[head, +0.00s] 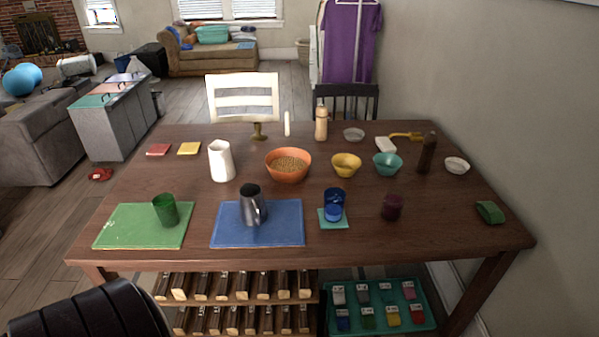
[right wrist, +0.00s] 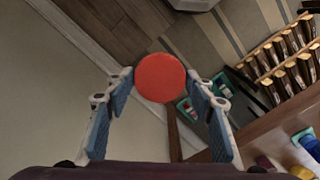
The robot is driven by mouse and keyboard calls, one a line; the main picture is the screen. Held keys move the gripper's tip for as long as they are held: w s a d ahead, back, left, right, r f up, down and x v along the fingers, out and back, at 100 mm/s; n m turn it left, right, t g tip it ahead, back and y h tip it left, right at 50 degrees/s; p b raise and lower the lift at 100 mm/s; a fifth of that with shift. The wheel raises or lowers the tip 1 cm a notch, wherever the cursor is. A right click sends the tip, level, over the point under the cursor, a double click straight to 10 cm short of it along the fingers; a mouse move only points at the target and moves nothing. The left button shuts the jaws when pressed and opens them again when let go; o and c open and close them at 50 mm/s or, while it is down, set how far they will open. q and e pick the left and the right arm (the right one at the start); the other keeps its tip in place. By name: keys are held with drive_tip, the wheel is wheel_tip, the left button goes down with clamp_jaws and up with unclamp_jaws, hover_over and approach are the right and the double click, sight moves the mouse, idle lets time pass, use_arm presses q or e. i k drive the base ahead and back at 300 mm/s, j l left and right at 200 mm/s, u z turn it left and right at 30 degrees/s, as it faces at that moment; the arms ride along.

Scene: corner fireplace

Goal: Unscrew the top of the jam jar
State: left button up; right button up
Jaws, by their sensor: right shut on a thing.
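The jam jar looks to be the small dark red-purple jar (head: 392,207) standing upright at the right front of the table in the head view. No lid can be made out on it. In the right wrist view, my right gripper (right wrist: 161,88) has its two blue-padded fingers on either side of a round red lid (right wrist: 160,77). The lid is held at the fingertips, face toward the camera, clear of the tabletop. My right gripper does not show in the head view. My left gripper shows in neither view.
The wooden table (head: 350,245) also carries a blue cup (head: 333,205) on a teal coaster, a metal pitcher (head: 252,207), an orange bowl (head: 288,165), a dark bottle (head: 427,153) and a green item (head: 490,212). A wine rack (head: 240,305) and teal tray (head: 425,315) sit below.

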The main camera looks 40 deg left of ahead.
sight(393, 203)
drive_tip(key=j+u, duration=0.1)
drive_tip(key=u, duration=0.3)
drive_tip(key=i+u, duration=0.1)
drive_tip(key=u, duration=0.35)
drive_tip(key=i+u, duration=0.1)
drive_tip(key=u, duration=0.3)
drive_tip(key=i+j+u, duration=0.1)
drive_tip(key=i+u, duration=0.25)
drive_tip(key=i, duration=0.3)
drive_tip(key=i+l+u, duration=0.1)
drive_tip(key=i+u, duration=0.25)
drive_tip(key=i, duration=0.25)
